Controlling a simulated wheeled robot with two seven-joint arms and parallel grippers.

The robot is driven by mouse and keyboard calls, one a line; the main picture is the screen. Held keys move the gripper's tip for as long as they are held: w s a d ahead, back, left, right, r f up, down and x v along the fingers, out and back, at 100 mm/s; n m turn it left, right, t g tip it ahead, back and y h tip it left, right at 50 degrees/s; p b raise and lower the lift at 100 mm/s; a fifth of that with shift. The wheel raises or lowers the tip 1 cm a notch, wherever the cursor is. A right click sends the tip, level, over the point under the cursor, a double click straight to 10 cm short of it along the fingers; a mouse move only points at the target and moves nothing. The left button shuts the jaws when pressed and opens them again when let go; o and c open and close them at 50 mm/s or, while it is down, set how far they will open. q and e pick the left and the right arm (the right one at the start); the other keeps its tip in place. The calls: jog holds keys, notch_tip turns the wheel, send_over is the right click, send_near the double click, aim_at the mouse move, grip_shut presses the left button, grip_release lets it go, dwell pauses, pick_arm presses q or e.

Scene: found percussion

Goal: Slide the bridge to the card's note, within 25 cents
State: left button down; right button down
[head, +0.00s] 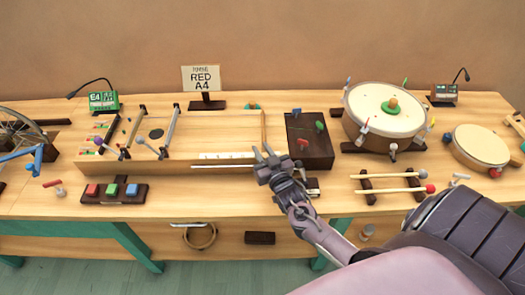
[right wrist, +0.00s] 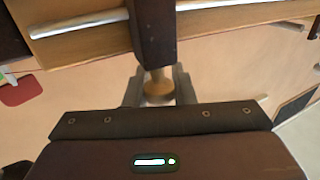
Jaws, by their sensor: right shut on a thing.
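The card (head: 201,78) stands at the back on a dark foot and reads "RED A4". The long wooden string box (head: 225,125) lies in front of it, with a pale scale strip (head: 222,156) along its front. My right gripper (head: 265,158) is at the box's front right edge. In the right wrist view its fingers (right wrist: 158,88) are shut on a light wooden knob (right wrist: 157,82) at the end of a dark bar, the bridge (right wrist: 153,38). My left gripper is not in view.
A green tuner (head: 103,101) at the back left shows E4. A dark block with coloured pegs (head: 308,142) stands close right of my gripper. A large drum (head: 384,112) and two sticks on a rack (head: 392,190) are farther right. Coloured buttons (head: 112,190) sit front left.

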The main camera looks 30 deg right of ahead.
jog(key=w+a+b, duration=0.3)
jog(key=w+a, duration=0.4)
jog(key=a, duration=0.4)
jog(key=shift+w+a, duration=0.15)
jog(key=shift+a, duration=0.25)
jog(key=c, duration=1.2)
grip_release()
jog(key=shift+c, duration=0.2)
jog(key=shift+o, duration=0.2)
jog(key=s+a+b, duration=0.1)
jog(key=s, duration=0.6)
jog(key=shift+s, duration=0.4)
